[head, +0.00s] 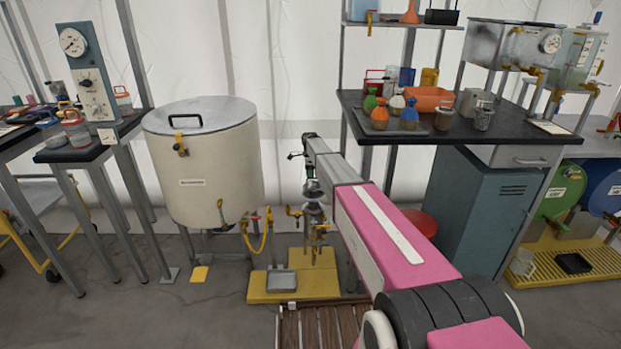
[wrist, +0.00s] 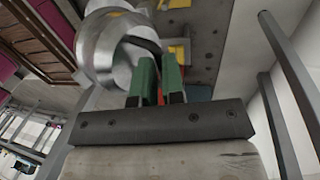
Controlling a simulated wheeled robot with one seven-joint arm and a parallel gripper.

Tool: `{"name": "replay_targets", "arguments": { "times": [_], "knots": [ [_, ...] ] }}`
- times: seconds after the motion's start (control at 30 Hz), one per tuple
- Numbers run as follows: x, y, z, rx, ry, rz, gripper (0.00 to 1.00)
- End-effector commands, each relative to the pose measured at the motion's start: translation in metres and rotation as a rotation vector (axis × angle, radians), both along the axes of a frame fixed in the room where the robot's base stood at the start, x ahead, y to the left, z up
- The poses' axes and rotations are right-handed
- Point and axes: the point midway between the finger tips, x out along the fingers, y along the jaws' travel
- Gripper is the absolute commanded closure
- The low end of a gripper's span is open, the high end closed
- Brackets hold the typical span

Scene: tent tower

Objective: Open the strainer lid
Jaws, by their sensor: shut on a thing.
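The strainer is a round, shiny metal body (wrist: 105,48) at the upper left of the wrist view. In the head view, metal fittings (head: 314,212) stand over the yellow base, just below the end of my arm. My gripper (wrist: 158,72) has green fingers close together at the metal body's right side. They are shut on a part of the strainer lid, by a dark curved edge (wrist: 143,44). The fingers hide most of the held part. I cannot tell how far the lid stands open.
A large lidded tank (head: 205,160) stands to the left, with a yellow hose (head: 258,238) near its foot. A metal tray (head: 281,283) rests on the yellow base (head: 310,290). A black-topped bench (head: 455,130) with several bottles stands to the right, above a teal cabinet (head: 487,205).

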Motion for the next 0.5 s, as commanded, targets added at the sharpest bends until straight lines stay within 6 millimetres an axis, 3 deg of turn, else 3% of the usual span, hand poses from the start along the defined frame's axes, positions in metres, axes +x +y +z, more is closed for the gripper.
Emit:
{"name": "replay_targets", "arguments": {
  "times": [0.03,0.27,0.4,0.5],
  "knots": [
    [0.004,0.000,-0.009,-0.003,0.010,-0.001,1.00],
    [0.019,-0.001,-0.020,-0.002,0.016,0.000,1.00],
    [0.016,-0.001,-0.019,-0.002,0.016,0.000,0.64],
    [0.016,-0.001,-0.018,-0.003,0.015,0.000,0.64]
  ]
}}
